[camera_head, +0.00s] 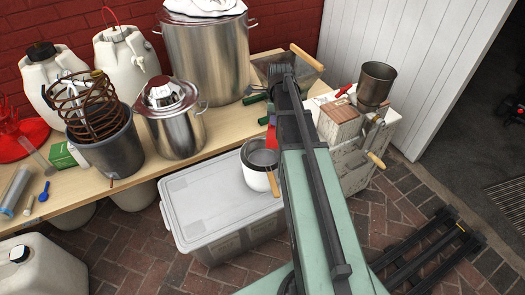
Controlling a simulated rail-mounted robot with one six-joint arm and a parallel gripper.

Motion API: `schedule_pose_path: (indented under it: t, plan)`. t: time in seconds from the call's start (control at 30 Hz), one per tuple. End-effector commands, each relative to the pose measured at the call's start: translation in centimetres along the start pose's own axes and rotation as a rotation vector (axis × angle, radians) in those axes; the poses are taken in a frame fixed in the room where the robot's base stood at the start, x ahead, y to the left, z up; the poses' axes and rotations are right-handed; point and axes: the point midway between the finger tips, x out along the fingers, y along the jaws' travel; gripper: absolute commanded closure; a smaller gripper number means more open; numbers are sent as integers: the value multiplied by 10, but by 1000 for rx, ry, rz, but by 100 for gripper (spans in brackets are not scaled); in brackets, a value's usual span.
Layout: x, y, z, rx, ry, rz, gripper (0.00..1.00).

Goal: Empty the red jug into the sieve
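A small red patch (271,136) shows just left of my arm, above a small pot. It may be part of the red jug; the rest is hidden behind my arm. A round grey mesh, likely the sieve (262,157), sits in the pot's mouth. A wooden handle (274,184) slants down at the pot's right side. My arm runs up the picture just right of the pot and hides my gripper. I cannot see whether it holds anything.
The grey tub (188,232) stands on brick paving before a wooden bench (75,186). Steel pots (207,55), white canisters (127,62) and a bucket with a copper coil (112,150) crowd the bench. A grain mill (375,85) stands right of my arm. Paving at right is partly clear.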

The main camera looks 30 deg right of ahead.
Motion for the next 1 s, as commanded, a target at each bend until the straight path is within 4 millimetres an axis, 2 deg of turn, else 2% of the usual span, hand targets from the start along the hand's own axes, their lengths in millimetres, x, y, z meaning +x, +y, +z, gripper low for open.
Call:
schedule_pose_path:
  t: [1.0]
  plan:
    - [-2, -6, 11, 5, 137, 1, 100]
